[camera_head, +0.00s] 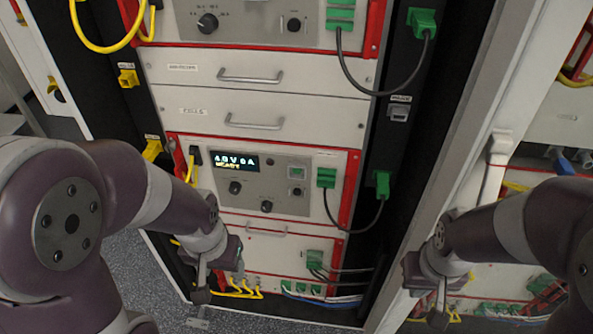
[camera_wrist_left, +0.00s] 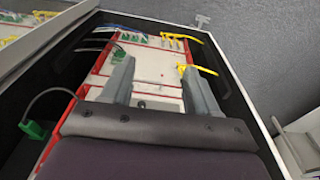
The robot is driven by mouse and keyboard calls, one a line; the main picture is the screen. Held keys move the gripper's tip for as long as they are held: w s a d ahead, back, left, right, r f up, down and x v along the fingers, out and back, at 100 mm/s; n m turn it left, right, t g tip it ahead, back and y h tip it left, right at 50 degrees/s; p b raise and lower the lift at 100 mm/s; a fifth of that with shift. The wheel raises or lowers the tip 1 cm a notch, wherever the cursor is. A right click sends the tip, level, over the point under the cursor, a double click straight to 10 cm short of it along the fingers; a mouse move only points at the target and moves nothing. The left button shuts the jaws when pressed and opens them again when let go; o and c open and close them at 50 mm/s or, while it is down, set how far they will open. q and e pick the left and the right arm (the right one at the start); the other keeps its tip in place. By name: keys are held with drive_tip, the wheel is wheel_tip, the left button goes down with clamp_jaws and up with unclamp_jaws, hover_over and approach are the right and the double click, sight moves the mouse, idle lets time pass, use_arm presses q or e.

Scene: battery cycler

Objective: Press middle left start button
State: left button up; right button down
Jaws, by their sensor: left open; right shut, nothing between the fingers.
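The middle unit (camera_head: 218,206) of the left rack has a grey panel with a lit display (camera_head: 235,162), whose lower line seems to read READY. Right of the display is a small green square button (camera_head: 296,172); I cannot read its label. My left gripper (camera_head: 205,285) hangs low at the rack's lower left, apart from the panel and below the button. Its two fingers stand apart and empty in the left wrist view (camera_wrist_left: 158,80). My right gripper (camera_head: 438,312) points down at the lower right, away from the button.
Yellow cables (camera_head: 240,290) and a dark cable in green plugs (camera_head: 326,178) hang at the rack front. Drawers with metal handles (camera_head: 250,122) lie above the middle unit. A white rack post (camera_head: 482,120) stands at right. The space before the button is clear.

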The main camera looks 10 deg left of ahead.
use_arm(q)
drive_tip(key=shift+f, duration=0.1)
drive_tip(key=c, duration=0.4)
drive_tip(key=shift+m+g, duration=0.3)
drive_tip(key=shift+m, duration=0.5)
drive_tip(key=d+f+b, duration=0.1)
drive_tip(key=s+d+f+b, duration=0.1)
drive_tip(key=f, duration=0.1)
drive_tip(key=s+d+f+b, duration=0.1)
drive_tip(key=f+b, duration=0.1)
drive_tip(key=shift+d+f, duration=0.1)
drive_tip(key=shift+d, duration=0.05)
clamp_jaws()
drive_tip(key=w+d+f+m+t+h+b, duration=0.3)
drive_tip(key=w+d+f+m+t+b, duration=0.45)
drive_tip(key=w+d+m+t, duration=0.2)
drive_tip(key=w+a+r+m+t+y, duration=0.1)
drive_tip(key=w+r+m+t, duration=0.1)
drive_tip(key=r+m+t, duration=0.1)
drive_tip(key=w+a+r+m+t+y, duration=0.1)
drive_tip(key=w+r+m+t, duration=0.1)
drive_tip(key=r+m+t, duration=0.2)
wheel_tip(320, 180, up, 4)
drive_tip(key=shift+a+f+t+p, duration=0.2)
drive_tip(key=shift+a+t+p, duration=0.05)
drive_tip(key=shift+t+p, duration=0.1)
